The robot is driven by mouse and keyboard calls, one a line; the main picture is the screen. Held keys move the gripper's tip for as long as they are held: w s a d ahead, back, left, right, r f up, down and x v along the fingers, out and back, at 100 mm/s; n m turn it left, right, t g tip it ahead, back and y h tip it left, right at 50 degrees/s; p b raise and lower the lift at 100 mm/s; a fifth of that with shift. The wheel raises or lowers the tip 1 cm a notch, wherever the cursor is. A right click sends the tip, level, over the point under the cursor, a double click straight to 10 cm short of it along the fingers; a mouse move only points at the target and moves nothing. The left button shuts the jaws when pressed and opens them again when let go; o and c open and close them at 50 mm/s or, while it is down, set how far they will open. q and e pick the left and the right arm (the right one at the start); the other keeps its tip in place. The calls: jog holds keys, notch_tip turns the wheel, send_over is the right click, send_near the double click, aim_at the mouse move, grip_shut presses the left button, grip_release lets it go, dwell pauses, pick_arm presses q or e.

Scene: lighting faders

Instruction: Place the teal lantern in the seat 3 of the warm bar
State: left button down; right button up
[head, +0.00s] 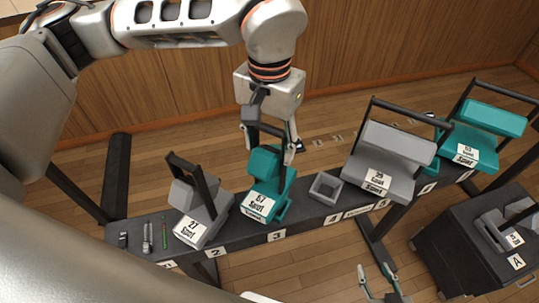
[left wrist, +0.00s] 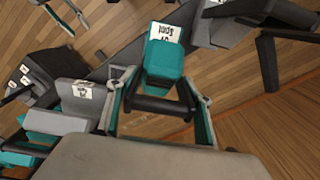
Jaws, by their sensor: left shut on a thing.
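The teal lantern (head: 265,178), with a white label and a dark handle, is upright at the bar (head: 240,232), just behind the plate marked 3 (head: 277,236). I cannot tell whether its base rests fully on the bar. My left gripper (head: 270,143) is above it, shut on its handle. In the left wrist view, the teal lantern (left wrist: 165,60) hangs beyond the fingers, with the dark handle bar between them. My right gripper (head: 382,284) is at the bottom edge, fingers apart and empty, well away from the bar.
A grey lantern (head: 200,207) stands at seat 2. An empty grey square frame (head: 325,188) is at seat 4. A larger grey lantern (head: 385,160) and a teal one (head: 480,130) stand farther right. A dark case (head: 465,250) marked A holds another grey lantern. Small tools lie at the bar's left end.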

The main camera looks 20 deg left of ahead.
aim_at(269, 127)
pick_arm(q)
jog(key=shift+f, duration=1.95)
jog(key=c, duration=0.9)
grip_release()
jog(key=shift+f, duration=0.1)
notch_tip(269, 127, up, 12)
jog(key=shift+r, duration=0.1)
jog(key=shift+s, duration=0.15)
